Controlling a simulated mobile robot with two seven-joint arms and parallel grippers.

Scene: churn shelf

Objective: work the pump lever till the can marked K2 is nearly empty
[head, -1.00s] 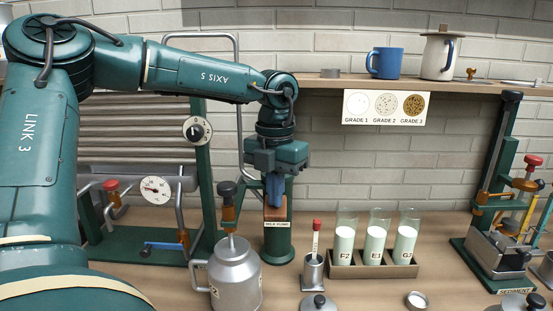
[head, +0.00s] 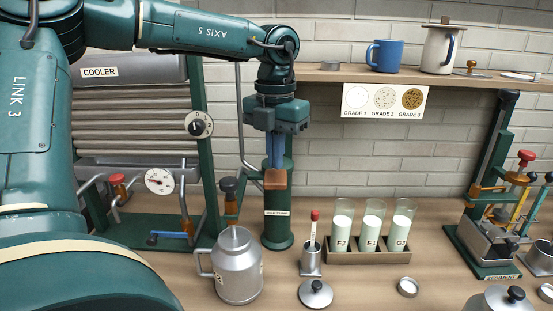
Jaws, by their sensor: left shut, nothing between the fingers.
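The milk pump (head: 278,228) is a green column in the middle of the head view. A copper-coloured block (head: 275,180) shows on its front; I cannot tell whether this is the lever's grip. My left gripper (head: 275,166) points down, its blue fingers shut and empty, just above or at the block's top; contact is unclear. A lidded metal can (head: 236,270) with a side handle stands upright, front left of the pump. My right gripper is out of view.
The cooler (head: 130,110) with a gauge (head: 159,181) stands left. A sample cup (head: 311,258), a rack (head: 368,257) with three milk glasses and a loose lid (head: 315,293) lie right of the can. A shelf (head: 400,77) overhangs behind; a sediment tester (head: 490,240) stands far right.

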